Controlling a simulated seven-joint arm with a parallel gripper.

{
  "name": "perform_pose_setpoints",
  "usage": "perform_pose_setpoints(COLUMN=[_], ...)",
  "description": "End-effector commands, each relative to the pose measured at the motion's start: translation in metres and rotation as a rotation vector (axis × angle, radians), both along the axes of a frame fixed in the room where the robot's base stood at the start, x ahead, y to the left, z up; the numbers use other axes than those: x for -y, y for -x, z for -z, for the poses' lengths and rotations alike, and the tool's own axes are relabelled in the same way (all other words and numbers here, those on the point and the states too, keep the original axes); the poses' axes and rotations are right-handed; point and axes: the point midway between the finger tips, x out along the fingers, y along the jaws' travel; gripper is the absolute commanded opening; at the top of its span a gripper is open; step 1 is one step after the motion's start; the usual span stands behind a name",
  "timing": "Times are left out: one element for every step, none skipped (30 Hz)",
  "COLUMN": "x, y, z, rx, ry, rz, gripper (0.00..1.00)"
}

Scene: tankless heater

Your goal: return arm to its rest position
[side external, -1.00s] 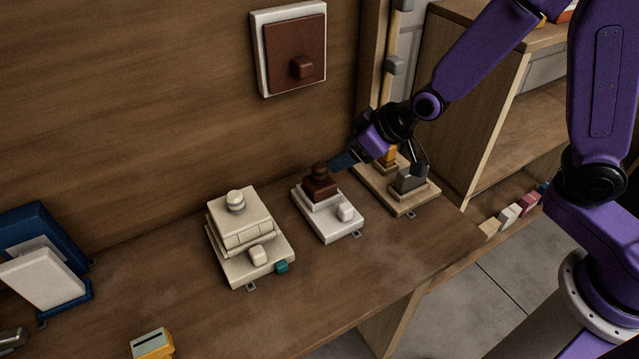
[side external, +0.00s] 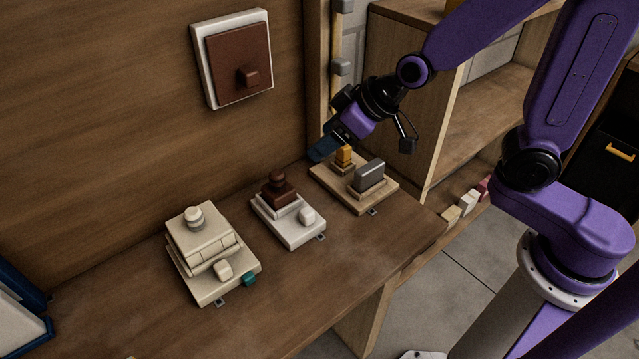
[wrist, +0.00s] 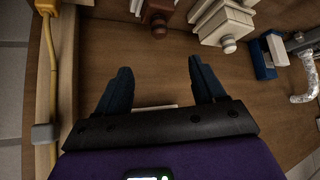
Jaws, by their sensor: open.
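My gripper (side external: 322,151) is open and empty. In the side view it is above the bench, by the back wall, just left of the tan-based unit (side external: 385,193) with an orange knob and a grey block. One blue finger shows there; the other is hard to make out. In the wrist view my gripper (wrist: 160,70) has both blue fingers spread apart with only the wooden board behind them. My arm reaches in from the upper right.
A white-based unit with a dark brown knob (side external: 278,187) and a cream stacked unit (side external: 204,245) stand on the bench. A brown-and-white panel (side external: 235,60) is on the wall. A wooden shelf (side external: 405,110) stands right. The front bench strip is clear.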

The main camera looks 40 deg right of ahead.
Motion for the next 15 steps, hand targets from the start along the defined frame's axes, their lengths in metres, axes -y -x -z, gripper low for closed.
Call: perform_pose_setpoints(x=[0.0, 0.0, 0.0, 0.0, 0.0, 0.0, 0.0, 0.0, 0.001, 0.001, 0.002, 0.004, 0.005, 0.007, 0.009], y=[0.0, 0.001, 0.002, 0.004, 0.007, 0.011, 0.015, 0.019, 0.026, 0.032, 0.038, 0.046, 0.052, 0.059, 0.067], z=[0.0, 0.0, 0.0, 0.0, 0.001, 0.001, 0.002, 0.002, 0.003, 0.003, 0.004, 0.005, 0.005, 0.006, 0.006], rx=[-0.001, -0.003, -0.007, -0.012, -0.02, -0.033, -0.045, -0.057, -0.076, -0.091, -0.106, -0.128, -0.143, -0.158, -0.178], ry=[0.0, 0.001, 0.001, 0.002, 0.005, 0.008, 0.011, 0.014, 0.021, 0.027, 0.033, 0.043, 0.05, 0.059, 0.07], rz=[-0.001, -0.003, -0.009, -0.015, -0.025, -0.04, -0.053, -0.067, -0.091, -0.108, -0.126, -0.15, -0.167, -0.184, -0.205], gripper=[0.69, 0.69, 0.69, 0.69, 0.69, 0.69, 0.69, 0.69, 0.69, 0.69, 0.69, 0.69, 0.69, 0.69, 0.69])
